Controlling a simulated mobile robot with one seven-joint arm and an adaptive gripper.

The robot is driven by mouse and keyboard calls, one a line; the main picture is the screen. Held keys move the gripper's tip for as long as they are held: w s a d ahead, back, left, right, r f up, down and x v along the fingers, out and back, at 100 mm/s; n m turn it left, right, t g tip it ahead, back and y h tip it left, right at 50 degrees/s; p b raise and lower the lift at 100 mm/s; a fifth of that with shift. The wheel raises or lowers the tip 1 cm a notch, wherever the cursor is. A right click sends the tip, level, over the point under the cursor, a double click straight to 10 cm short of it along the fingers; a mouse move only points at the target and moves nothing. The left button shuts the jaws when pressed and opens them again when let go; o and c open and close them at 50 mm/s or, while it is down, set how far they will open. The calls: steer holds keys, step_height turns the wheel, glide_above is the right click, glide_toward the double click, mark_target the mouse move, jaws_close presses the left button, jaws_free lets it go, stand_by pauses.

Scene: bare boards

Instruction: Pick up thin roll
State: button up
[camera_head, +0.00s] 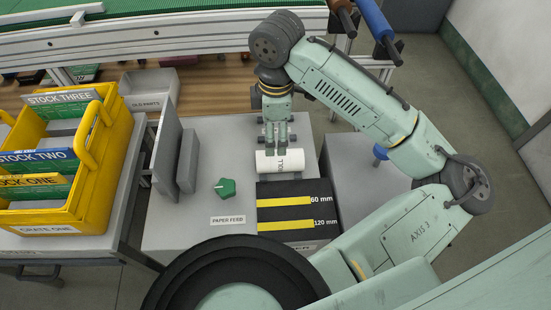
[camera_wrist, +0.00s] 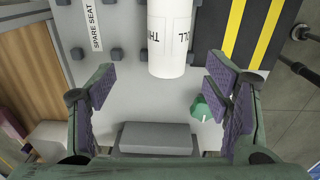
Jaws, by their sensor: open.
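The thin roll (camera_head: 280,161) is a white cylinder with dark lettering, lying on the grey worktop just behind the black striped block. In the wrist view the roll (camera_wrist: 172,40) runs in from the top edge, its near end around the gap between the fingertips; its far end is cut off. My gripper (camera_head: 276,136) points down at the roll from its far side in the head view. In the wrist view my gripper (camera_wrist: 161,82) has its two purple-padded fingers wide apart, with nothing held between them. I cannot tell the exact height above the roll.
A black block with yellow stripes (camera_head: 297,213) stands close in front of the roll. A green piece (camera_head: 226,188) lies to the left. Grey upright plates (camera_head: 167,150) and a yellow crate (camera_head: 70,205) stand further left. A conveyor (camera_head: 160,38) runs behind.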

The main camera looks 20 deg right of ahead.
mark_target(280, 160)
steer(key=shift+s+d+f, duration=0.7)
steer(key=shift+f, duration=0.1)
step_height(280, 160, down, 4)
steer(key=shift+r, duration=0.15)
steer(key=shift+w+a+f+p, duration=0.1)
steer(key=shift+f+p, duration=0.15)
steer(key=shift+f, duration=1.25)
steer(key=shift+w+a+f+p, duration=0.1)
steer(key=shift+f+p, duration=0.1)
steer(key=shift+f, duration=1.25)
steer(key=shift+c, duration=0.6)
steer(key=c, duration=1.3)
